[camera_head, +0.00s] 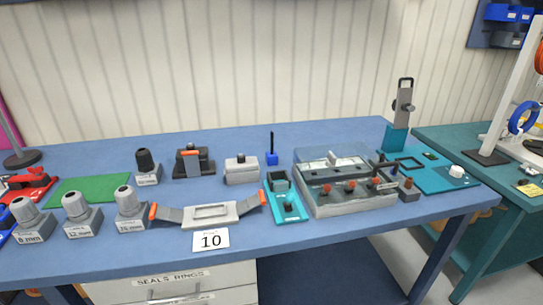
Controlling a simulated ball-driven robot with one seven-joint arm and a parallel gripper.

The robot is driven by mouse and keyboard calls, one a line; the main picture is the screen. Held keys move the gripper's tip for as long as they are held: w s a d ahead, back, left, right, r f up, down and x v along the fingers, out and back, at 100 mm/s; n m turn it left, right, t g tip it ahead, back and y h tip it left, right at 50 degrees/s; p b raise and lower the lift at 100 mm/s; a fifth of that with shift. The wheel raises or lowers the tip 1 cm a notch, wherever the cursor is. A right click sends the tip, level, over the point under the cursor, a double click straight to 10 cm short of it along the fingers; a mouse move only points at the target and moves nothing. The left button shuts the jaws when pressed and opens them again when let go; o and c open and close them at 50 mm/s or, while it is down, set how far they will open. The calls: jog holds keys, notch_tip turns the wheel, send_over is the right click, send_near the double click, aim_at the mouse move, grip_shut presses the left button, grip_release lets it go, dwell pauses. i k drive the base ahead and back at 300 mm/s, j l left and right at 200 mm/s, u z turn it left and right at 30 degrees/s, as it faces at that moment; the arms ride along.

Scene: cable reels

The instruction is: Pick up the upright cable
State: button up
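A thin dark upright piece (271,144) with a blue block at its foot (271,159) stands near the middle of the blue table. It is the only thin upright thing there that looks like a short cable end, but it is too small to be sure. A blue coil (523,117) and part of an orange coil (540,57) hang on a white stand at the far right. My gripper does not show.
The blue table (330,249) holds a grey box with red knobs (347,203), a teal tray (290,211), a grey bracket with orange ends (209,215) and several grey glands (81,220). A tall grey piece on a teal base (396,137) stands at the back right. Bare tabletop shows along the back.

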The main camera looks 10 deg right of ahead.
aim_at(273, 157)
jog(key=i+j+z, duration=0.15)
jog(key=j, duration=0.3)
jog(key=i+j+z, duration=0.15)
jog(key=j, duration=0.3)
jog(key=i+j+z, duration=0.15)
jog(key=j, duration=0.3)
jog(key=k, duration=0.05)
